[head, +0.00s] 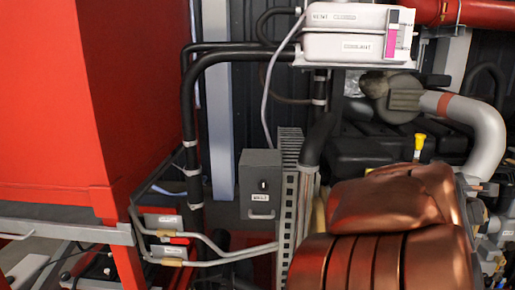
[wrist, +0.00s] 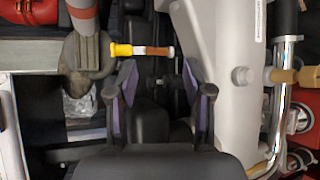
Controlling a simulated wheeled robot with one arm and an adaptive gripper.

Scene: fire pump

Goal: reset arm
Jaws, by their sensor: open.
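My gripper (wrist: 160,85) shows in the wrist view with its two dark fingers apart. It is open and nothing is between the fingers. Beyond the fingertips lies dark engine machinery. A yellow-topped handle (wrist: 122,50) with an orange shaft lies across the view just past the left fingertip; I cannot tell the gap in depth. The same yellow handle (head: 419,142) stands upright in the head view. I cannot make out the gripper's fingers in the head view.
A large red tank (head: 90,100) fills the left. A grey box (head: 260,185) stands at the centre. A white labelled unit (head: 355,35) is above, near a silver curved pipe (head: 478,125). Black pipes (head: 190,120) run beside the tank. In the wrist view, a large light-grey casing (wrist: 225,60) is close on the right.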

